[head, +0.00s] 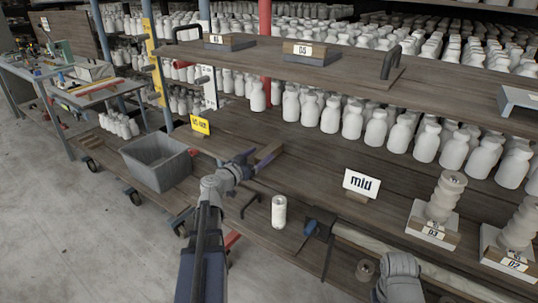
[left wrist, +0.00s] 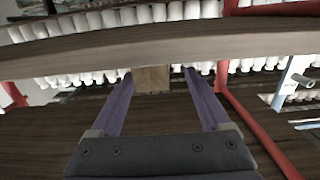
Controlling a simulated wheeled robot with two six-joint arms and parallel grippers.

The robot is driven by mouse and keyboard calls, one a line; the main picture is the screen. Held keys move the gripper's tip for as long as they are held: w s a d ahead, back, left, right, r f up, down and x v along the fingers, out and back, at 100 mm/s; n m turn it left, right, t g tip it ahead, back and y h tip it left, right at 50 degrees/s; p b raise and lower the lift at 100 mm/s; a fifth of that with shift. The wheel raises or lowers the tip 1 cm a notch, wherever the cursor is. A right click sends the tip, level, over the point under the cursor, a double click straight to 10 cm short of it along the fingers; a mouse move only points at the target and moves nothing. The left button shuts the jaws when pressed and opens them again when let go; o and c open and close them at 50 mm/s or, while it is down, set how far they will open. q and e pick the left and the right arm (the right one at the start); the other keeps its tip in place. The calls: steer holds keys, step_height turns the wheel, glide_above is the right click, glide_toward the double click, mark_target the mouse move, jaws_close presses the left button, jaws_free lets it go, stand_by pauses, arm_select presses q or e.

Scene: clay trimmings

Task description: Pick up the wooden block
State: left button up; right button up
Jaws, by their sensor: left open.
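The wooden block (head: 268,152) is a small brown piece on the dark wooden shelf, just beyond my left gripper in the head view. My left gripper (head: 256,161) has purple fingers and is open. One finger reaches close beside the block. In the left wrist view, the block (left wrist: 152,79) appears between the two fingertips of the left gripper (left wrist: 157,75), apart from both as far as I can tell. Its lower part and contact with the shelf are hard to make out. My right gripper does not show; only a grey part of my right arm is at the bottom right.
A grey bin (head: 158,163) stands left on the lower shelf, near a yellow label (head: 200,125). A white cylinder (head: 279,212) stands right of my left arm. White bottles line the back. An upper shelf board (head: 330,68) overhangs.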

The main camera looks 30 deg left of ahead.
mark_target(269, 149)
arm_select(q)
steer(key=w, duration=0.3)
steer(key=w+d, duration=0.1)
steer(key=w, duration=0.1)
steer(key=shift+f, duration=0.25)
steer(key=shift+c, duration=0.2)
jaws_close()
